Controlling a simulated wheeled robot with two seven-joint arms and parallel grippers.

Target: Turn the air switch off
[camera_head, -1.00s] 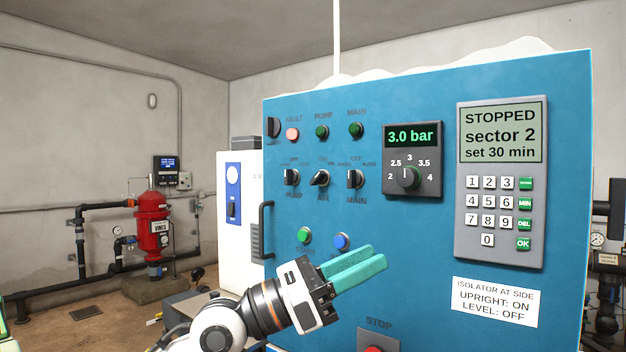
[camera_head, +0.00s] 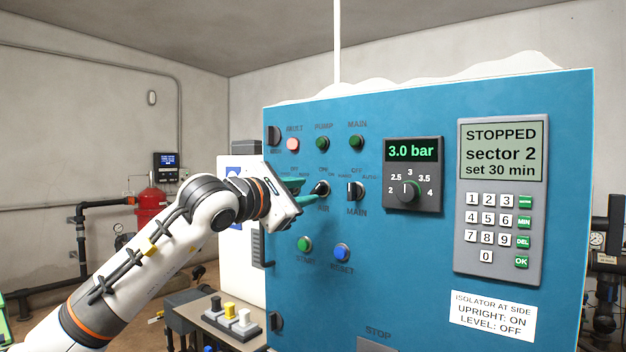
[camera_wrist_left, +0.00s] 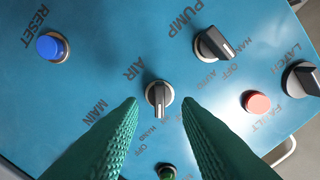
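The air switch (camera_head: 320,188) is a black rotary knob on the blue panel, partly covered by my gripper in the head view. In the left wrist view the air switch (camera_wrist_left: 158,97) shows whole beside the AIR label, its white mark toward the bottom of that picture. My left gripper (camera_head: 308,192) is at the panel, its green fingers pointing at the knob. In the left wrist view the left gripper (camera_wrist_left: 158,101) is open, one fingertip on each side of the knob, with a visible gap on both sides. My right gripper is not in view.
The main switch (camera_head: 355,190) is close on the right. The pump switch (camera_wrist_left: 213,43), blue reset button (camera_wrist_left: 52,47) and red fault lamp (camera_wrist_left: 257,102) are nearby. The pressure dial (camera_head: 409,191) and keypad (camera_head: 498,225) are farther right. A small block of levers (camera_head: 232,317) sits lower left.

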